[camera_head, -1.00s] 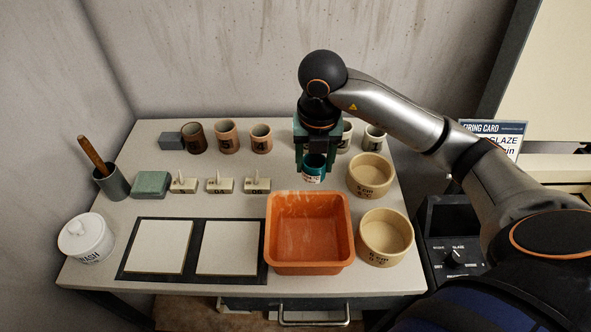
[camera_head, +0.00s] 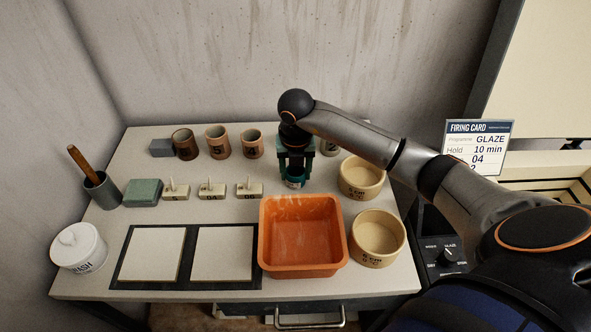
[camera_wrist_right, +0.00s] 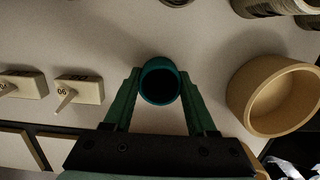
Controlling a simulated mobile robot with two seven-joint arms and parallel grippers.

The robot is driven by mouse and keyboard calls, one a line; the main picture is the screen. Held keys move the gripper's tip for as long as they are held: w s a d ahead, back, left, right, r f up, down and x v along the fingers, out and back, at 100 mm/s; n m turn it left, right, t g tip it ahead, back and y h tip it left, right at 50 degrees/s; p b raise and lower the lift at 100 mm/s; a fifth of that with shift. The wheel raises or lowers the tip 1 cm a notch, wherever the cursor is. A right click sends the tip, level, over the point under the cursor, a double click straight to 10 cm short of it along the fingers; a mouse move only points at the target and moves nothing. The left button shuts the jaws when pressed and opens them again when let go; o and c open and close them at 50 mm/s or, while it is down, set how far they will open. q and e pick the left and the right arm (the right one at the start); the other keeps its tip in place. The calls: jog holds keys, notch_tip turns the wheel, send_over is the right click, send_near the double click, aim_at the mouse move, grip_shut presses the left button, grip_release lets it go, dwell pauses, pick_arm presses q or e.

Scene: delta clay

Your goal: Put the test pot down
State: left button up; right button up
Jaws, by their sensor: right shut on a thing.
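The test pot is a small teal cup (camera_head: 294,180) with a pale label, just behind the orange tub in the head view. My right gripper (camera_head: 296,170) is shut on it, and the pot is upright. In the right wrist view the pot (camera_wrist_right: 160,82) shows its dark open mouth between the green fingers of the right gripper (camera_wrist_right: 160,90). I cannot tell whether its base touches the table (camera_head: 225,178) or is a little above it. My left gripper is not in view.
An orange tub (camera_head: 302,268) stands in front of the pot. Two cream ring pots (camera_head: 361,178) (camera_head: 377,238) are to the right. Several brown cups (camera_head: 218,142) line the back. Small cone blocks (camera_head: 249,190) stand to the left, and a firing card (camera_head: 478,148) is at right.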

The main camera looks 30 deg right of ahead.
jog(key=o, duration=1.4)
jog(key=shift+f, duration=0.1)
jog(key=shift+c, duration=0.2)
notch_tip(320, 180, up, 12)
jog(key=s, duration=0.1)
jog(key=shift+a, duration=0.4)
jog(key=shift+s, duration=0.1)
